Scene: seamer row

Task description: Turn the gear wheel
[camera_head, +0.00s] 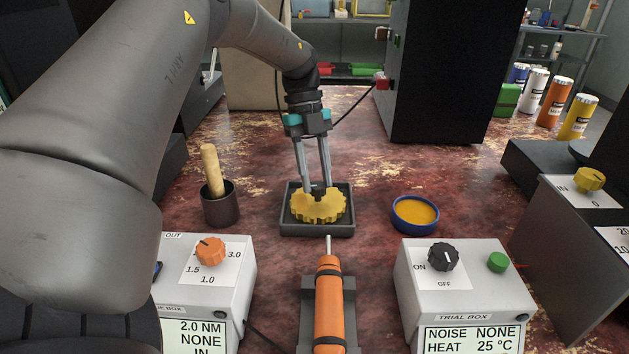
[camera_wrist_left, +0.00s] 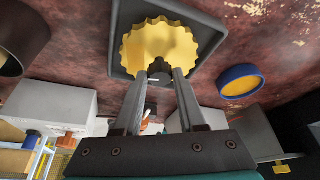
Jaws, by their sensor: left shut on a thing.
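The yellow gear wheel (camera_head: 318,208) lies in a dark square tray (camera_head: 317,230) in the middle of the bench. A small dark hub stands at its centre. My left gripper (camera_head: 318,188) reaches down from above and is shut on the hub of the gear wheel. In the left wrist view the gear wheel (camera_wrist_left: 158,45) sits beyond the fingertips (camera_wrist_left: 160,75), which are at its dark hub. The fingers hide part of the hub. My right gripper is not in view.
A dark cup (camera_head: 221,208) with a wooden-handled tool stands left of the tray. A blue dish (camera_head: 415,215) of orange material sits right. An orange screwdriver (camera_head: 329,300) lies in front, between two white control boxes. A tall black cabinet (camera_head: 440,70) stands behind right.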

